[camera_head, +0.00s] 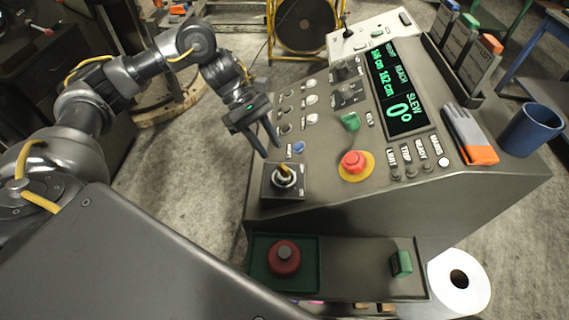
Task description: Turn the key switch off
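The key switch (283,180) is a dark square plate with a round metal collar at the near left corner of the control console (340,195). A yellow key piece stands up from its collar and leans toward the upper left. Small white labels, too small to read surely, sit on the plate's right side. My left gripper (270,151) points down just above and behind the key switch. Its two dark fingers are apart with nothing between them, and they look clear of the key. My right gripper is not in view.
A red emergency button (354,162) on a yellow disc, a green knob (350,121) and a blue button (298,147) are nearby. A work glove (468,135) and blue cup (531,130) sit at the right. A lower shelf holds a red round object (284,258).

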